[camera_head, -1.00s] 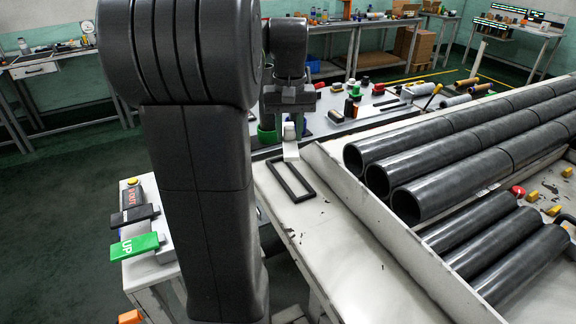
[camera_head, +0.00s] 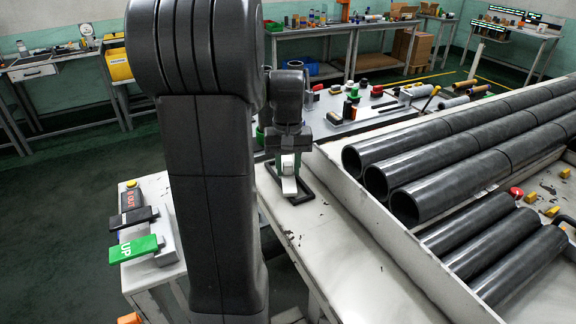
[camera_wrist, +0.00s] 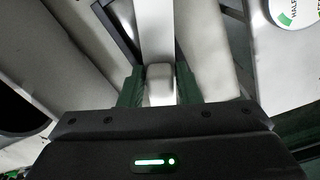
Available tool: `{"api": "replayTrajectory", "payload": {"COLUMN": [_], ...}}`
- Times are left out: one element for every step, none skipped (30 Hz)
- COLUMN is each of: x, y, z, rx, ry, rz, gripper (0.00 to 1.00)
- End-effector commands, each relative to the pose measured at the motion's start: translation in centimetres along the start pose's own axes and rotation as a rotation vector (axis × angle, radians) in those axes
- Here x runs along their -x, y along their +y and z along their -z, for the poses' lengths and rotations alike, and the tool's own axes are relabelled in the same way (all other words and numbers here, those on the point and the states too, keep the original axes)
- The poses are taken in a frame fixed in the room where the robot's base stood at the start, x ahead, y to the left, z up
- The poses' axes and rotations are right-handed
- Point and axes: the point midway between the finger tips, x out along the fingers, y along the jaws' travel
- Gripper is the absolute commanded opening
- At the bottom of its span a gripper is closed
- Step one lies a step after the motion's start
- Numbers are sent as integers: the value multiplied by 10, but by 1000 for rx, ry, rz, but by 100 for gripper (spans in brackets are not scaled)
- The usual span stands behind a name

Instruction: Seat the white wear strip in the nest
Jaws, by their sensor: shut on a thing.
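The white wear strip (camera_head: 289,187) is held in my gripper (camera_head: 288,165), its free end pointing toward the camera. In the wrist view my gripper (camera_wrist: 160,88) has its green fingers on either side of the strip's white block, and the strip (camera_wrist: 156,32) runs up out of the picture. The nest (camera_head: 308,189) is a black rectangular frame on the pale bench. In the head view the strip overlaps the frame's opening, and the gripper covers its far part. Whether the strip is touching the nest or above it I cannot tell.
Large grey tubes (camera_head: 450,165) lie to the right behind a raised pale wall (camera_head: 375,215). A control box with a green UP lever (camera_head: 135,249) stands at the left. The near bench surface (camera_head: 340,255) is clear.

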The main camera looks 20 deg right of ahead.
Motion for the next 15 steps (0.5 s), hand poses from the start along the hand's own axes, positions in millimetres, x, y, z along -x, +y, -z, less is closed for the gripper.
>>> {"api": "replayTrajectory", "payload": {"x": [-2,-3,-2,-2,-1,-1,-1,-1,-1,-1,-1,-1,-1,0,2], "y": [0,0,0,0,0,0,0,0,0,0,0,0,0,0,0], "z": [0,0,0,0,0,0,0,0,0,0,0,0,0,0,0], "rx": [0,0,0,0,0,0,0,0,0,0,0,0,0,0,0], "ry": [0,0,0,0,0,0,0,0,0,0,0,0,0,0,1], "rz": [0,0,0,0,0,0,0,0,0,0,0,0,0,0,0], "gripper": [7,7,38,44,50,52,52,52,52,52,52,52,52,52,52]}}
